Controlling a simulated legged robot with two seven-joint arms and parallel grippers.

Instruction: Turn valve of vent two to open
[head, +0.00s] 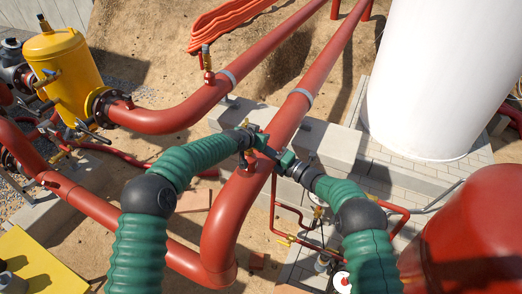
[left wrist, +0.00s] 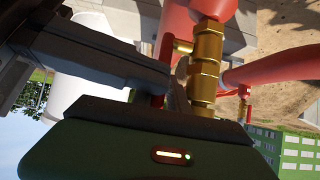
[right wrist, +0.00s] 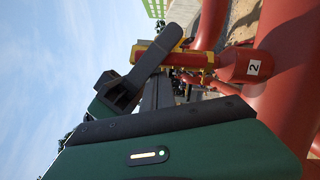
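The vent marked "2" is a red stub (right wrist: 240,65) on a large red pipe in the right wrist view. Its brass valve (left wrist: 207,62) shows close up in the left wrist view, with a red lever part (left wrist: 163,45) beside it. In the right wrist view a red handle (right wrist: 150,52) lies by a dark finger. My left gripper (head: 262,142) and right gripper (head: 284,160) meet at this valve above the pipe in the head view. The left fingers are right beside the brass body. The grippers hide much of the valve, and finger closure is unclear.
A second vent valve (head: 207,62) stands on the neighbouring red pipe (head: 265,52). A yellow tank (head: 65,75) is at left, a white tank (head: 428,75) at right, and a red tank (head: 480,235) at lower right. Thin red pipes (head: 290,238) run below my right arm.

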